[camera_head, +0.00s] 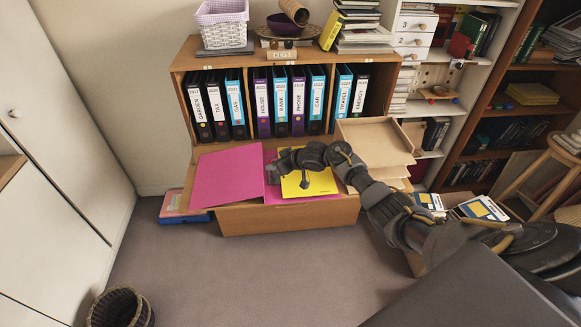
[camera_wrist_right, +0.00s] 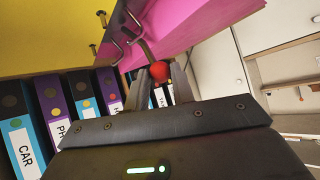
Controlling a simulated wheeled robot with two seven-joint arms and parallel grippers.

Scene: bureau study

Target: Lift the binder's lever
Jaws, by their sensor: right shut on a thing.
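The open pink binder (camera_head: 228,177) lies on the wooden surface in front of the shelf, with yellow paper (camera_head: 318,184) on its right side. In the right wrist view, its lever (camera_wrist_right: 146,50) is a metal arm with a red tip (camera_wrist_right: 160,71), beside the metal rings (camera_wrist_right: 121,30) and the yellow paper (camera_wrist_right: 40,30). My right gripper (camera_head: 272,173) is over the middle of the binder. In the wrist view its fingers (camera_wrist_right: 161,82) are shut on the lever at the red tip. The head view hides the lever behind the gripper. My left gripper is not in view.
Upright labelled binders (camera_head: 280,100) fill the shelf behind. A wicker basket (camera_head: 121,307) is on the floor at lower left. The carpet (camera_head: 230,275) in front is clear.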

